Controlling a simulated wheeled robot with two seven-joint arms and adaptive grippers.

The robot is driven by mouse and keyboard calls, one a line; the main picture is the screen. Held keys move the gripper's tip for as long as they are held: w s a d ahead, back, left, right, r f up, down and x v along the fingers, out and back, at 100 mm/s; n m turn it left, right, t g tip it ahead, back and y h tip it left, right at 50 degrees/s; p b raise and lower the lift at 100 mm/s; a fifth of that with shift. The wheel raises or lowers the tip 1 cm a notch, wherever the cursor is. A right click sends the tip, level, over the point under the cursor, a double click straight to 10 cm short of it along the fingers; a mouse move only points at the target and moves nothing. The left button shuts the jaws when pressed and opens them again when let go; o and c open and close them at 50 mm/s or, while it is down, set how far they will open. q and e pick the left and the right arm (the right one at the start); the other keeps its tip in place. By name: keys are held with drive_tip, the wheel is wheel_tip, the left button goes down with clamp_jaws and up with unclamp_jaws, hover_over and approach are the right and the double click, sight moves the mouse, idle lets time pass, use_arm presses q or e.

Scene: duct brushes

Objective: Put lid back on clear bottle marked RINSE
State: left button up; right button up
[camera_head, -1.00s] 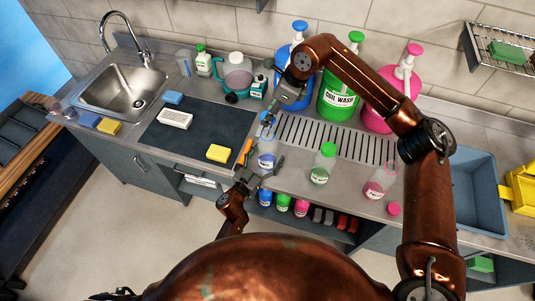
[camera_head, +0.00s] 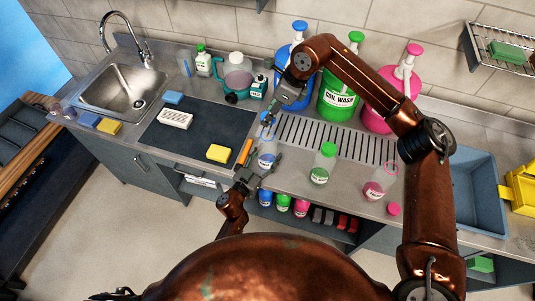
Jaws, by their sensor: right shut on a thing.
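A small clear bottle with blue contents (camera_head: 267,158) stands on the counter's front part, its label too small to read. My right gripper (camera_head: 269,117) is shut on a small blue lid (camera_head: 265,118) just above and behind this bottle, apart from its neck. My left gripper (camera_head: 259,166) is low at the bottle's front, its fingers close to the bottle's sides; whether they touch is unclear. A clear bottle with pink contents (camera_head: 375,187) stands open to the right, a pink lid (camera_head: 394,209) lying near it. A bottle with a green lid on (camera_head: 322,163) stands between them.
Large blue (camera_head: 297,70), green (camera_head: 338,97) and pink (camera_head: 384,108) pump jugs stand behind a metal drain grille (camera_head: 335,138). An orange stick-like item (camera_head: 245,151) and yellow sponge (camera_head: 219,153) lie left of the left gripper. A blue-grey tub (camera_head: 474,190) is at right.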

use_arm(q)
drive_tip(key=c, duration=0.4)
use_arm(e)
hover_over(269, 129)
drive_tip(key=s, duration=0.2)
drive_tip(key=shift+f, duration=2.5)
drive_tip(key=shift+f, duration=0.85)
drive_tip(key=shift+f, duration=0.6)
